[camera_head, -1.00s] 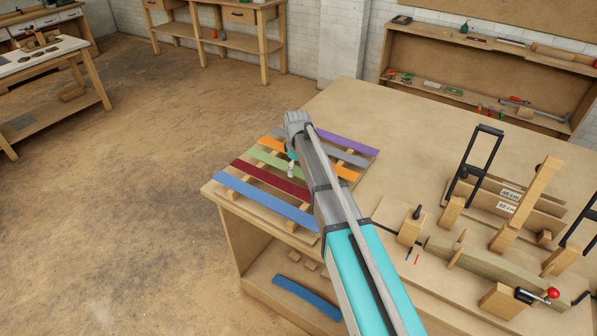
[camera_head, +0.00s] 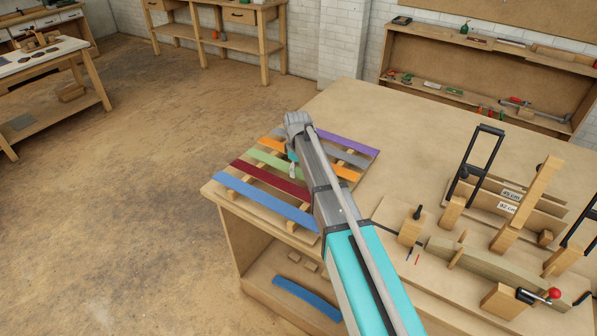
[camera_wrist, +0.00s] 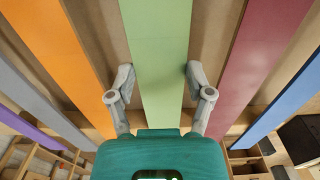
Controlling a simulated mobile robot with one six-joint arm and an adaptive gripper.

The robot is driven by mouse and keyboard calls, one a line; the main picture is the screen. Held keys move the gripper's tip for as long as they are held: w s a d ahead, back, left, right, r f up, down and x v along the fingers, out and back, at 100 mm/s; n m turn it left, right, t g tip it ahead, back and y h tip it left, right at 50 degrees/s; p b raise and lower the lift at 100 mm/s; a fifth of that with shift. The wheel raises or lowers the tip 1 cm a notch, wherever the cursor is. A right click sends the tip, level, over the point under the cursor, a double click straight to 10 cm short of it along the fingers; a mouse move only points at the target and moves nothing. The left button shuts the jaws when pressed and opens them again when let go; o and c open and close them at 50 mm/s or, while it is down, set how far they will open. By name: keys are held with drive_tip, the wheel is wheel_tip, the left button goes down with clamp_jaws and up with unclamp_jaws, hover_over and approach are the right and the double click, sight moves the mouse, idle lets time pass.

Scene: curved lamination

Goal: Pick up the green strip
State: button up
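The green strip (camera_head: 270,161) lies on the wooden rack at the left end of the bench, between an orange strip and a dark red strip. My arm hides its right part in the head view. In the wrist view the green strip (camera_wrist: 158,60) runs straight up the middle. My gripper (camera_wrist: 158,84) is open, with one finger on each side of the green strip. How far the fingertips are above the strip is hard to tell.
A dark red strip (camera_head: 262,181) and a blue strip (camera_head: 266,203) lie on the near side. An orange strip (camera_head: 273,143) and a purple strip (camera_head: 348,142) lie beyond. Clamps and a curved form (camera_head: 490,262) stand on the right of the bench.

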drive_tip(key=c, duration=0.4)
drive_tip(key=shift+o, duration=0.2)
drive_tip(key=shift+r, duration=0.2)
wheel_tip(320, 180, up, 2)
drive_tip(key=shift+p, duration=1.2)
drive_tip(key=s+r+p, duration=1.1)
drive_tip(key=s, duration=0.3)
drive_tip(key=shift+d, duration=0.35)
